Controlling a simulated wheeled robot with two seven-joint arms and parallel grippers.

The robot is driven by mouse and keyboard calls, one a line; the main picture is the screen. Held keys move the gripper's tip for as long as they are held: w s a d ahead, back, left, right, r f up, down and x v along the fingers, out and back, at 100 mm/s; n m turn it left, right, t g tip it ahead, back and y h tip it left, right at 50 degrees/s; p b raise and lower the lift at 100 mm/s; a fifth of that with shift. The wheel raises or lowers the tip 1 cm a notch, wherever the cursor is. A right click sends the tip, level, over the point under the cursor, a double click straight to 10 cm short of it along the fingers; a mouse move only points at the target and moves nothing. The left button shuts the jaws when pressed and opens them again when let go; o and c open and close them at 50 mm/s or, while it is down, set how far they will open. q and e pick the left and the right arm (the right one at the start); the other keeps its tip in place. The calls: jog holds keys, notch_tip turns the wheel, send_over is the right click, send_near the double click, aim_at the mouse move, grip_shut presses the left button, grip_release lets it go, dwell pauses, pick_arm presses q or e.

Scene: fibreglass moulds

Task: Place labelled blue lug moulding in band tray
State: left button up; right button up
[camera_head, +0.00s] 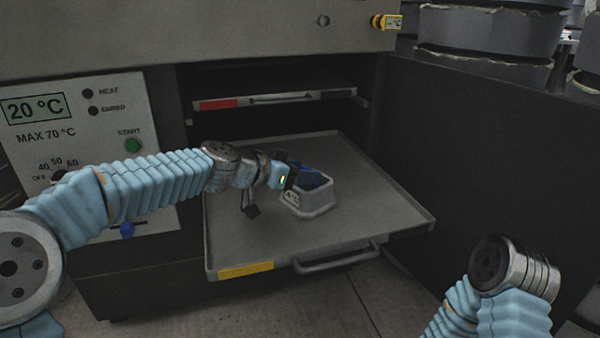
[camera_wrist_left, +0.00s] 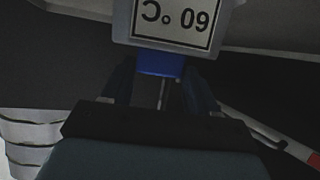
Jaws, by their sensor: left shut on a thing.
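The lug moulding is a pale grey block (camera_head: 312,204) with a blue lug (camera_head: 314,178) on top and a white label on its front. In the left wrist view the label (camera_wrist_left: 172,17) reads 60 °C upside down, with the blue lug (camera_wrist_left: 160,64) below it. My left gripper (camera_head: 297,176) is shut on the blue lug. The moulding is over the middle of the pulled-out lower tray (camera_head: 245,235), which has a yellow band on its front edge. I cannot tell whether its base touches the tray. My right gripper is out of view.
An upper tray (camera_head: 275,99) with a red band sits inside the oven above the lower one. A control panel (camera_head: 75,125) reading 20 °C and MAX 70 °C stands at left. Dark round stacked things (camera_head: 488,32) are at upper right. The lower tray is otherwise bare.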

pick_arm(q)
jog(key=shift+f+b, duration=0.2)
jog(key=shift+b, duration=0.1)
jog(key=o, duration=1.6)
jog(key=shift+r, duration=0.1)
jog(key=shift+c, duration=0.2)
jog(key=shift+r+p, duration=0.15)
jog(key=shift+p, duration=0.2)
jog(key=b+v, duration=0.1)
jog(key=v, duration=1.1)
jog(key=shift+w, duration=0.1)
